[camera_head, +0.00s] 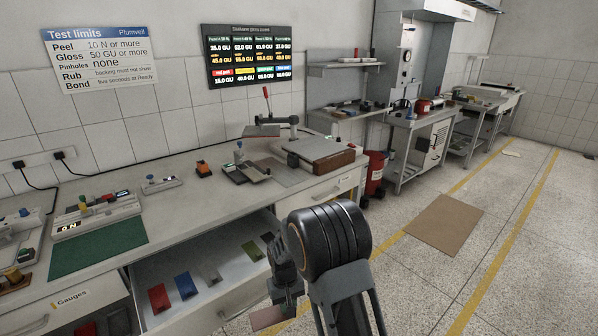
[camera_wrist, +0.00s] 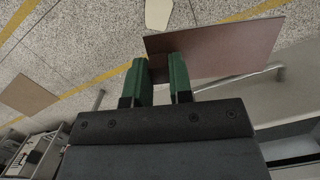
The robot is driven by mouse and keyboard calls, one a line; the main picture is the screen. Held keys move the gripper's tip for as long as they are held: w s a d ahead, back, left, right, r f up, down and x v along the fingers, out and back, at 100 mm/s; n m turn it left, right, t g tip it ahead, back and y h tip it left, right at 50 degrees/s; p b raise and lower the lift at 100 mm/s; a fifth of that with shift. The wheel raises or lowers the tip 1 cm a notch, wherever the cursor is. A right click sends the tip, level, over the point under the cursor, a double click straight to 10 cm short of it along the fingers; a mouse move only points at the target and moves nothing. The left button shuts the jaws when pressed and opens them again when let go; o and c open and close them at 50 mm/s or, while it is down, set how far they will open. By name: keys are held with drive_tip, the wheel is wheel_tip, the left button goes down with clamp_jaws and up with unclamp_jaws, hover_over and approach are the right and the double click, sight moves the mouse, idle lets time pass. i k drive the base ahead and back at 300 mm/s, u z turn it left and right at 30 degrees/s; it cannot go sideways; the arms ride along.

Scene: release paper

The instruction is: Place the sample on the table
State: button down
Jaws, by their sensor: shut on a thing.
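My gripper (camera_head: 286,292) is shut on a flat brownish-red sample sheet (camera_head: 267,318) at the bottom of the head view. In the wrist view, the green fingers of my gripper (camera_wrist: 159,72) pinch the near left edge of the sample (camera_wrist: 222,48), which sticks out to the right. The sample hangs in the air above the floor, in front of the bench and apart from it. The table is the long pale bench (camera_head: 193,207) along the left wall. Its top lies above and left of my gripper. My own arm hides part of the bench front.
An open drawer (camera_head: 215,300) holds red, blue, grey and green pieces, close left of my gripper. The bench carries a green mat (camera_head: 98,246), small instruments and a lever press (camera_head: 268,130). Bare bench top shows between mat and instruments. A red bin (camera_head: 375,170) stands beyond.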

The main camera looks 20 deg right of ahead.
sight(254, 174)
drive_tip(key=z, duration=1.95)
drive_tip(key=i, duration=4.3)
drive_tip(key=u, duration=4.55)
drive_tip(key=i, duration=1.65)
